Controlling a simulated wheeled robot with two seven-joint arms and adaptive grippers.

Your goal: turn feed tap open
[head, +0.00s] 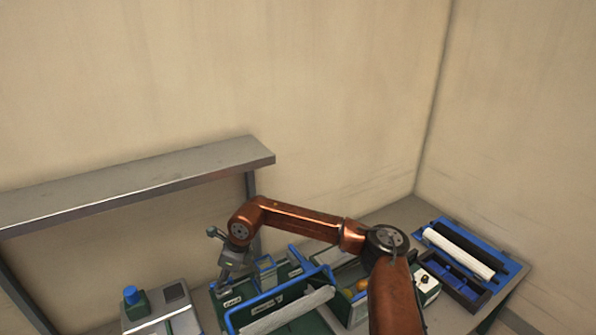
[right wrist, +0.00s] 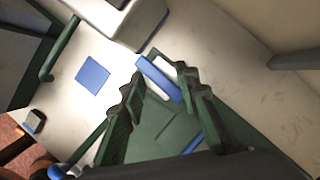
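My right arm reaches in from the lower right of the head view, and its gripper (head: 224,284) points down at the dark green equipment left of centre. In the right wrist view the two ridged dark fingers of the right gripper (right wrist: 163,92) stand apart. A blue bar (right wrist: 158,77), possibly the tap's handle, lies between and just beyond the fingertips, slanting across the gap. A small white part shows behind it. I cannot tell whether a finger touches the bar. The tap cannot be made out clearly in the head view. My left gripper is out of view.
A grey device with a blue knob (head: 131,295) stands at the lower left. A grey shelf (head: 140,180) runs along the wall behind. A blue tray (head: 505,262) with white and black rolls is far right.

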